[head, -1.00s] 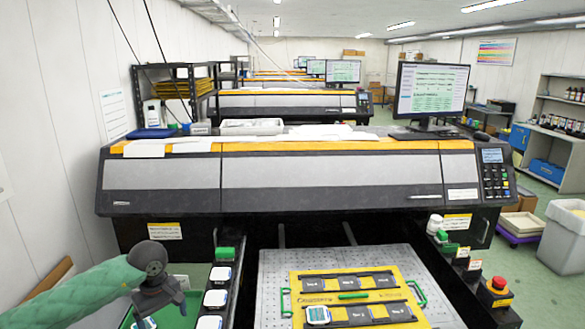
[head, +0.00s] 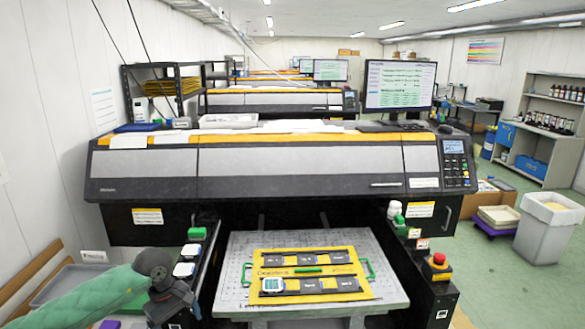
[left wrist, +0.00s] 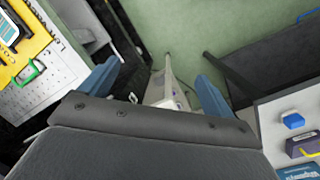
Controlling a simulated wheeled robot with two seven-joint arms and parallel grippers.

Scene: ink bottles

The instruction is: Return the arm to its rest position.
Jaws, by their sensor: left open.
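My left arm comes in from the lower left of the head view, in a green sleeve, with the dark wrist near the left edge of the printer bed. Its fingertips are cut off or hidden there. My right gripper is not in view.
White-topped bottles (head: 184,269) and a green one (head: 197,233) stand along the rail left of the bed. A red emergency button (head: 439,258) is at right. The large printer (head: 280,170) spans behind. The wrist view shows a grey tray edge (left wrist: 262,120) with a blue item.

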